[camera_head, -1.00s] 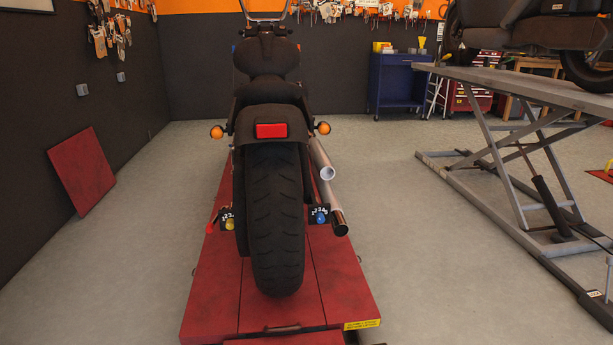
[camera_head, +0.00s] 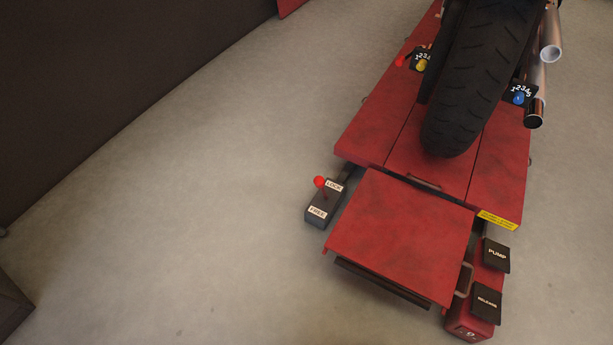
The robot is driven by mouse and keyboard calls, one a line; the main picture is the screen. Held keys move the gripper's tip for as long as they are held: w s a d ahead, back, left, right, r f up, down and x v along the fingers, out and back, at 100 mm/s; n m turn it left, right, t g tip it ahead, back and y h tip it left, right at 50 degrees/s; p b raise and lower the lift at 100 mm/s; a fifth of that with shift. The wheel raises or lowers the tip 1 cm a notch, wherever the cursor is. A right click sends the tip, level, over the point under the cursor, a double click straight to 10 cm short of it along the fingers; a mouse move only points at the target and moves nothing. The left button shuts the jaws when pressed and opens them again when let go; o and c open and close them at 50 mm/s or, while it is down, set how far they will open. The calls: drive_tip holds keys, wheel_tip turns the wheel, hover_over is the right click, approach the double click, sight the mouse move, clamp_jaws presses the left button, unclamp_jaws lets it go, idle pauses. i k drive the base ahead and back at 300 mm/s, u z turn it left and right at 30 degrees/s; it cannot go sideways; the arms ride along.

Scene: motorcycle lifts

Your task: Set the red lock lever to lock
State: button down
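The red lock lever (camera_head: 320,183) is a short stick with a red ball knob. It stands on a dark box (camera_head: 323,207) on the floor, left of the lift's red ramp plate. The box carries a LOCK label (camera_head: 335,186) at its far end and a FREE label (camera_head: 317,212) at its near end. The knob shows beside the LOCK label, but I cannot tell toward which end the lever leans. My gripper is not in view.
The red lift platform (camera_head: 370,140) bears the motorcycle's rear tyre (camera_head: 478,85). Its ramp plate (camera_head: 405,235) lies right of the box. PUMP (camera_head: 496,254) and RELEASE (camera_head: 487,302) pedals are at the right. Grey floor left of the box is clear up to the dark wall (camera_head: 110,70).

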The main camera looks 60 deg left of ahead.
sight(319, 181)
drive_tip(key=u, duration=2.2)
